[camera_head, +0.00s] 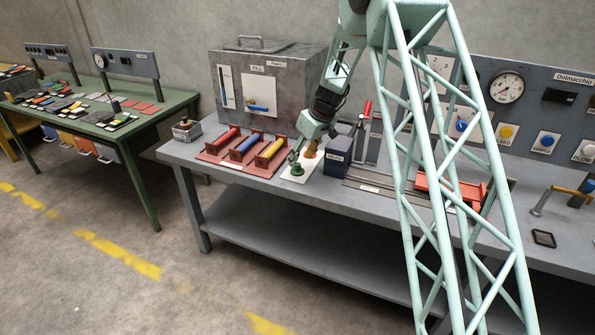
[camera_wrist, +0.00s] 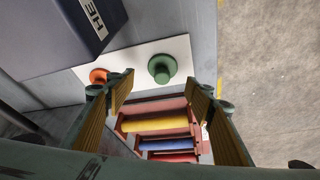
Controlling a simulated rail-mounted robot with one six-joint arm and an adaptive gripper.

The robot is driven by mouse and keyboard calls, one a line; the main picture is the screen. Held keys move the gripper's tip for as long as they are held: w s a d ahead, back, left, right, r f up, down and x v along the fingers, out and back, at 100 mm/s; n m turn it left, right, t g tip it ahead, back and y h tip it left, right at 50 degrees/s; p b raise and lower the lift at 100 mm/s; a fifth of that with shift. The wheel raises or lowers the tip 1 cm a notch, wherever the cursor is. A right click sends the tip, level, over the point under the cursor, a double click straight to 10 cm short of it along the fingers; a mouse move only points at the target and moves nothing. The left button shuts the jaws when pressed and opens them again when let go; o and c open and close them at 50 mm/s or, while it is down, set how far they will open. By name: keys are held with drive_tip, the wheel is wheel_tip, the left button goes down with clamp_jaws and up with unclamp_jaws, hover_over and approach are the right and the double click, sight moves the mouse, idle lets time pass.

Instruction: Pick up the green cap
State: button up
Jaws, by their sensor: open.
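The green cap (camera_head: 297,170) stands upright on a white plate (camera_head: 288,175) on the grey bench. In the wrist view the green cap (camera_wrist: 162,69) shows a round disc with a knob, in line with the gap between my fingers and past their tips. My gripper (camera_wrist: 163,90) is open and empty. In the head view my gripper (camera_head: 303,150) is low over the white plate, close to the green cap; I cannot tell the exact gap. An orange cap (camera_wrist: 98,75) stands on the same plate, partly behind the left finger.
A red rack with red, blue and yellow spools (camera_head: 243,148) lies left of the plate. A dark blue block (camera_head: 337,157) marked HEAD stands close on the right. A grey box (camera_head: 265,85) is behind. The bench's front strip is clear.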

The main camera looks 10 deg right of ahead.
sight(298, 164)
drive_tip(key=shift+b+x, duration=0.45)
drive_tip(key=shift+x, duration=2.2)
drive_tip(key=shift+s+a, duration=0.1)
drive_tip(key=shift+a, duration=0.05)
drive_tip(key=c, duration=0.9)
